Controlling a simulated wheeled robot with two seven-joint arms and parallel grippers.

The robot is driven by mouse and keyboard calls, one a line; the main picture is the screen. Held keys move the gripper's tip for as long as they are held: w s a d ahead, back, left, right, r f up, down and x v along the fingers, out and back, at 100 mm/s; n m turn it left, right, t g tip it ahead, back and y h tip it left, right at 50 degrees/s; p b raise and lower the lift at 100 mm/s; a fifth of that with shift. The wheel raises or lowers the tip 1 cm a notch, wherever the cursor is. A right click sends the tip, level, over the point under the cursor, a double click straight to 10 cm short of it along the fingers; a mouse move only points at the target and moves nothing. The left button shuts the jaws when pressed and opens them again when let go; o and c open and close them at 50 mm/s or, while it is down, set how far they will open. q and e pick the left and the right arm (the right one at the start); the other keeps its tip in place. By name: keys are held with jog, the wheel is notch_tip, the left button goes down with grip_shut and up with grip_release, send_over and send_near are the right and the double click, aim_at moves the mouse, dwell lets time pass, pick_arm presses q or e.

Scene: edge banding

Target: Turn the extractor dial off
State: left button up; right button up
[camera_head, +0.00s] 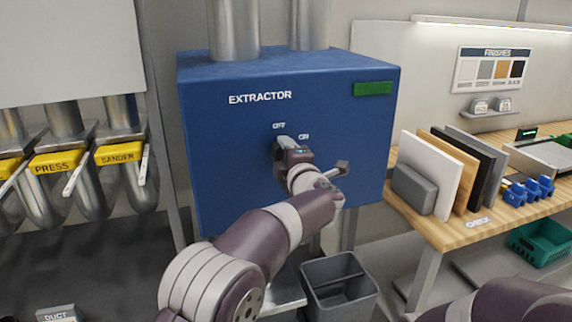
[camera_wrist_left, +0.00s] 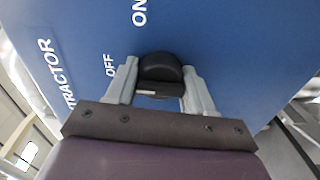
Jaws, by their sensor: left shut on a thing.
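The blue extractor box (camera_head: 235,135) carries the white word EXTRACTOR, with OFF and ON marks above its dial. The black dial (camera_wrist_left: 160,70) sits between the fingers in the left wrist view. In the head view the dial is mostly hidden by my left gripper (camera_head: 281,146), which is shut on it. In the left wrist view, my left gripper (camera_wrist_left: 157,88) has one finger on each side of the dial. The dial's pointer direction cannot be told. My right arm shows at the lower right of the head view, but its gripper is not in view.
Yellow-handled gates (camera_head: 55,162) marked PRESS and SANDER are on the ducts at left. A wooden bench (camera_head: 450,232) with upright panels (camera_head: 430,170) stands at right. A grey bin (camera_head: 340,285) is below the box. A green indicator (camera_head: 373,89) is at the box's upper right.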

pick_arm(q)
jog(key=shift+s+f+n+b, duration=0.1)
jog(key=shift+f+n+b, duration=0.2)
jog(key=shift+n, duration=0.2)
jog(key=o, duration=0.8)
jog(key=shift+o, duration=1.1)
jog(key=shift+r, duration=0.1)
jog(key=shift+s+r, duration=0.1)
